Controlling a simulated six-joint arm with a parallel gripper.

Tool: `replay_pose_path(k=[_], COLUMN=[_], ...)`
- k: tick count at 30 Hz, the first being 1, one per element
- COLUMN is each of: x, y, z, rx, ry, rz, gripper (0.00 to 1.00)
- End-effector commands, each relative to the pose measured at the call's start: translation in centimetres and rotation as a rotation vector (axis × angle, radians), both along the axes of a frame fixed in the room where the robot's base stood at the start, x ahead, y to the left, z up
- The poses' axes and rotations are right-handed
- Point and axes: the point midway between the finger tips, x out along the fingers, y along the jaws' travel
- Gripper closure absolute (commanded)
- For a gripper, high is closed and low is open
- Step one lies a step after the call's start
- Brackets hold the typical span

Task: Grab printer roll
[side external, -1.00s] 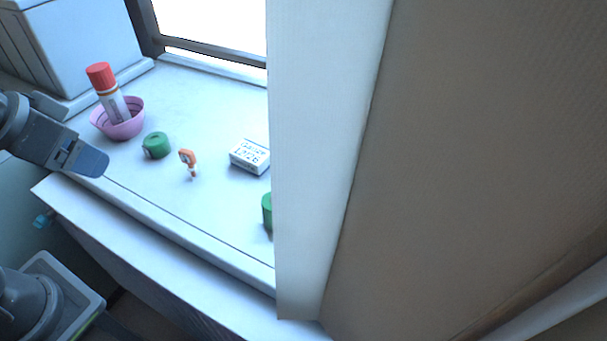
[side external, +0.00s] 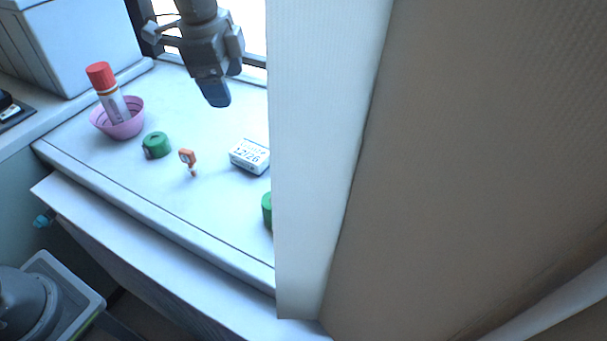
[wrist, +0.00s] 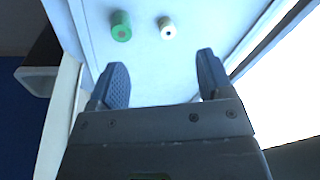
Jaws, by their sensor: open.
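In the wrist view my gripper (wrist: 162,63) is open, with nothing between its two dark fingers. A small pale roll with a dark core (wrist: 167,28), which looks like the printer roll, stands on the white counter beyond the fingertips. In the side view my gripper (side external: 217,98) is above the back of the counter, pointing down. I cannot make out the pale roll in the side view, where a panel hides part of the counter.
The counter (side external: 215,205) also holds a pink bowl (side external: 119,129) with a red-capped tube (side external: 108,92), a green roll (side external: 156,146), an orange item (side external: 188,160), a white box (side external: 250,156) and a partly hidden green object (side external: 267,210). A tall white panel (side external: 315,150) blocks the right.

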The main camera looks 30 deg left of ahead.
Motion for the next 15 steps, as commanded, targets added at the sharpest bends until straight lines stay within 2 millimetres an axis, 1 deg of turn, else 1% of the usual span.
replay_pose_path(k=[1, 3, 6, 9, 12, 15], x=[1.7, 3.6, 5.9, 7.5, 8.4, 8.9], y=[-1.3, -2.9, -5.1, -6.9, -8.3, -9.0], z=[-1.4, -3.0, -5.7, -8.2, -10.1, -11.2], rx=[0.017, 0.039, 0.065, 0.083, 0.094, 0.099], ry=[0.026, 0.053, 0.092, 0.123, 0.143, 0.155], rz=[-0.085, -0.209, -0.377, -0.519, -0.622, -0.683], gripper=[0.27, 0.27, 0.27, 0.27, 0.27, 0.27])
